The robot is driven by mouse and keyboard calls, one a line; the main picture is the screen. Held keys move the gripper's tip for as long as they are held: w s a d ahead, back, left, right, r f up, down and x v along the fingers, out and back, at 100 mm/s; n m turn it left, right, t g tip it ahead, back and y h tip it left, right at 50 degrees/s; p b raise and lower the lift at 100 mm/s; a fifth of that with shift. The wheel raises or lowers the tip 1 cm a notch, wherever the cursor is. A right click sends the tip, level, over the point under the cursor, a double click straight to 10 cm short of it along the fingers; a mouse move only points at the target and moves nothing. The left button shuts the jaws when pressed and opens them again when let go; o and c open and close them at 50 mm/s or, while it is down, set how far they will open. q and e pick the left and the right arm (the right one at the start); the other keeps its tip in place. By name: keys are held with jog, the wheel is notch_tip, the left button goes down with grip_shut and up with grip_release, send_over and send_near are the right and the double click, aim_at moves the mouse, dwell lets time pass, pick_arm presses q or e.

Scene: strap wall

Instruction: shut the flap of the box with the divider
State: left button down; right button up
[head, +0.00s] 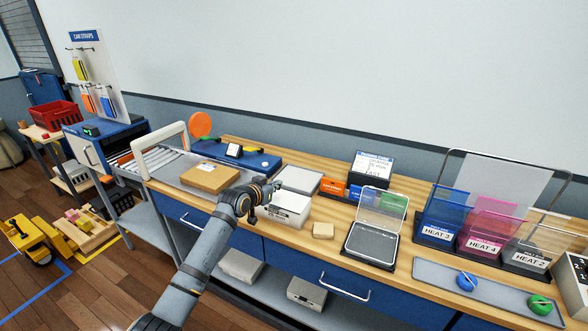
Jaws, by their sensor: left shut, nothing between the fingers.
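A white box (287,213) with dark print on its front stands on the wooden bench. A pale grey flat piece (299,178) is right behind it; I cannot tell whether this is its raised flap or a separate box. No divider can be made out, as the inside of the white box is too small and partly hidden by my gripper. My left gripper (271,191) is shut and empty, at the white box's upper left edge; I cannot tell whether it touches. My right gripper is not in view.
A brown carton (210,178) lies left of my gripper. A small tan block (323,230) and a case with an open clear lid (380,208) are to the right. Coloured bins (440,225) and a grey tray (500,290) stand farther right.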

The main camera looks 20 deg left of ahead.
aim_at(281, 199)
pick_arm(q)
jog(key=s+f+t+b, duration=0.1)
jog(key=f+b, duration=0.1)
jog(key=b, duration=0.2)
jog(key=s+f+t+b, duration=0.1)
jog(key=f+t+b, duration=0.1)
jog(key=b, duration=0.3)
jog(key=s+f+t+b, duration=0.1)
jog(key=f+t+b, duration=0.1)
jog(key=f+b, duration=0.1)
jog(key=shift+s+a+b, duration=0.1)
jog(key=shift+s+b, duration=0.1)
jog(key=shift+b, duration=0.6)
jog(key=shift+s+f+b, duration=0.15)
jog(key=shift+f+b, duration=0.5)
jog(key=shift+b, duration=0.3)
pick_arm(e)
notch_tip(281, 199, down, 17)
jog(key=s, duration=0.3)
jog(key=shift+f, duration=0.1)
